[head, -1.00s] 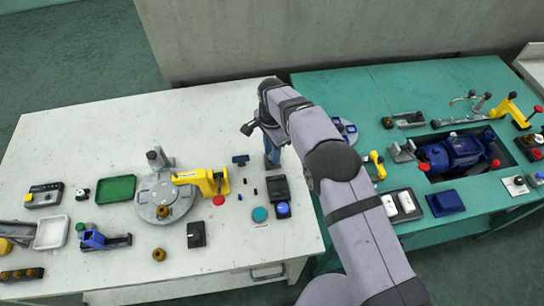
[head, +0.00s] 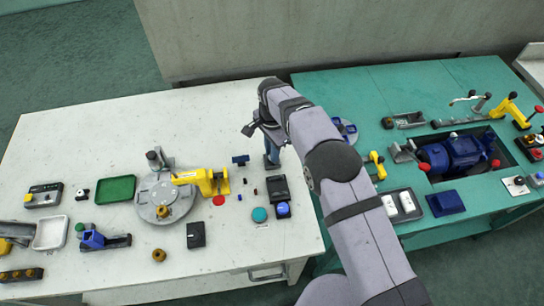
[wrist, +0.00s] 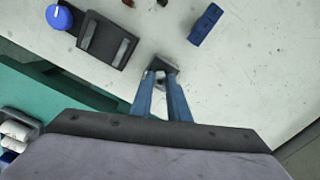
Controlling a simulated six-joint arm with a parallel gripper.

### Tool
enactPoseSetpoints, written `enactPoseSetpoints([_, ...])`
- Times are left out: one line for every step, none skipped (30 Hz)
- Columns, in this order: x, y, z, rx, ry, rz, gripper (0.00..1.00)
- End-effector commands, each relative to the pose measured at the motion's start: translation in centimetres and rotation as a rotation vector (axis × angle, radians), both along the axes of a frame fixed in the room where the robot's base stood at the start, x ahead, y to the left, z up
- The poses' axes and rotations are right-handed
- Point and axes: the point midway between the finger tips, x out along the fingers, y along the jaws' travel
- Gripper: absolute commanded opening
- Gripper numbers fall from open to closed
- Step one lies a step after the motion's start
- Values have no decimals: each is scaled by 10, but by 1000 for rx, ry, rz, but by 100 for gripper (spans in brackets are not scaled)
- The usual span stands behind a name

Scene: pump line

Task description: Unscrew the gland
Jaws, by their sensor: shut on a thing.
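My gripper (wrist: 160,92) reaches down to the right part of the white table in the head view (head: 272,158). Its two blue fingers are shut on a small grey metal part (wrist: 161,76), low over the white tabletop. The fingers hide much of this part, and I cannot tell for sure whether it is the gland. In the head view my wrist hides most of it.
Close to my gripper are a small dark blue block (wrist: 206,24) and a black two-bar unit (wrist: 106,40) with a blue knob (wrist: 59,17). A yellow clamp (head: 205,181) stands by a round grey plate (head: 150,205). The back of the white table (head: 190,110) is clear.

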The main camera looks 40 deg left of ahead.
Motion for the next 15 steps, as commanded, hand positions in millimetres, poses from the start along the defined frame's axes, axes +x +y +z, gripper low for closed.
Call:
enactPoseSetpoints([0, 0, -1, 0, 0, 40, 0])
enactPoseSetpoints([0, 0, -1, 0, 0, 70, 0])
enactPoseSetpoints([0, 0, -1, 0, 0, 116, 0])
enactPoseSetpoints([0, 0, -1, 0, 0, 152, 0])
enactPoseSetpoints([0, 0, -1, -1, 0, 189, 0])
enactPoseSetpoints([0, 0, -1, -1, 0, 239, 0])
enactPoseSetpoints([0, 0, -1, -1, 0, 276, 0])
enactPoseSetpoints([0, 0, -1, -1, 0, 312, 0])
enactPoseSetpoints([0, 0, -1, -1, 0, 360, 0])
enactPoseSetpoints([0, 0, -1, -1, 0, 393, 0])
enactPoseSetpoints([0, 0, -1, -1, 0, 424, 0])
enactPoseSetpoints([0, 0, 0, -1, 0, 461, 0])
enactPoseSetpoints([0, 0, 0, -2, 1, 485, 0])
enactPoseSetpoints([0, 0, 0, -2, 1, 505, 0])
enactPoseSetpoints([0, 0, 0, -2, 1, 526, 0])
